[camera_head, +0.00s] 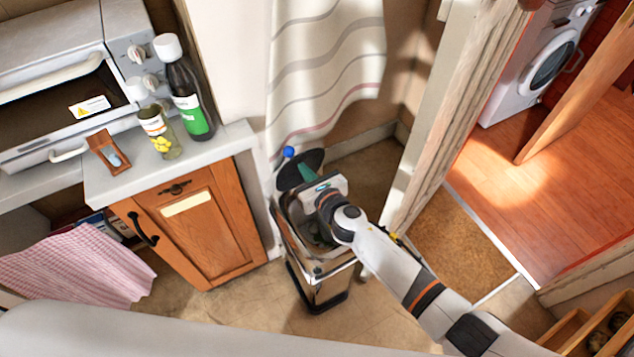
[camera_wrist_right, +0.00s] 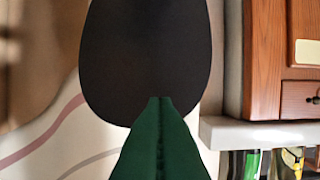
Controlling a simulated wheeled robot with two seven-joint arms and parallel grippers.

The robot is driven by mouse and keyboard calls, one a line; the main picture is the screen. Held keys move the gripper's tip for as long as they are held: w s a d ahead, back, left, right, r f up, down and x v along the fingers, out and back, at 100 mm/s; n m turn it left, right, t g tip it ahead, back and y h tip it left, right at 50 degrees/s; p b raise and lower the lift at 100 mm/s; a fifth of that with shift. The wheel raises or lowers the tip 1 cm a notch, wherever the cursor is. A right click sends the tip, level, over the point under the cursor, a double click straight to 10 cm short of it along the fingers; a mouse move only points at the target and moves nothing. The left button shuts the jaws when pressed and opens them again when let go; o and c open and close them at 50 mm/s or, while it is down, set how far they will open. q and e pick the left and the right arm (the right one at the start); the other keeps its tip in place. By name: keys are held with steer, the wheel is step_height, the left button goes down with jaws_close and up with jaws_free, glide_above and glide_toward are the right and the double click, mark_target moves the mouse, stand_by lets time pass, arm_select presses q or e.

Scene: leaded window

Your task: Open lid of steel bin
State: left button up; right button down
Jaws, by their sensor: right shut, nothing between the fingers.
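The steel bin (camera_head: 329,290) stands on the floor beside the wooden cabinet, its upper part partly hidden by my right arm. Its dark inside shows through the open top. A dark rounded plate, apparently the lid (camera_head: 290,178), is raised at the back of the bin, with a small blue ball at its far edge. In the right wrist view the dark lid (camera_wrist_right: 145,55) fills the upper middle. My right gripper (camera_head: 307,174), with green fingers, is shut and empty in front of the lid; whether it touches cannot be told. My left gripper is out of view.
A wooden cabinet (camera_head: 213,229) with a grey counter stands left of the bin. A dark bottle (camera_head: 183,88) and a jar (camera_head: 157,135) stand on it. A striped curtain (camera_head: 325,65) hangs behind the bin. A door frame (camera_head: 455,110) rises on the right.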

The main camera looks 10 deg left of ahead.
steer(key=p+v, duration=0.1)
steer(key=v, duration=0.9)
steer(key=shift+s, duration=0.25)
steer(key=s+d+f+m+g+h, duration=0.2)
steer(key=s+d+f+m+h, duration=0.1)
steer(key=d+f+m, duration=0.65)
steer(key=s+d+f+m+g+h, duration=0.2)
steer(key=s+d+f+m+h, duration=0.2)
steer(key=d+f+m, duration=0.8)
steer(key=s+d+f+m+g, duration=0.2)
steer(key=s+f+m, duration=0.4)
steer(key=s, duration=0.5)
steer(key=s+d+f+m+g+h, duration=0.1)
steer(key=s+d+f+m+g, duration=0.1)
steer(key=s+f+m, duration=0.4)
steer(key=s+d+f+m+g+h, duration=0.1)
steer(key=s+f+m, duration=0.5)
steer(key=s, duration=1)
steer(key=shift+d+f+m+g, duration=0.3)
steer(key=shift+d+m+g, duration=0.15)
steer(key=shift+m+g, duration=0.6)
steer(key=shift+s, duration=0.1)
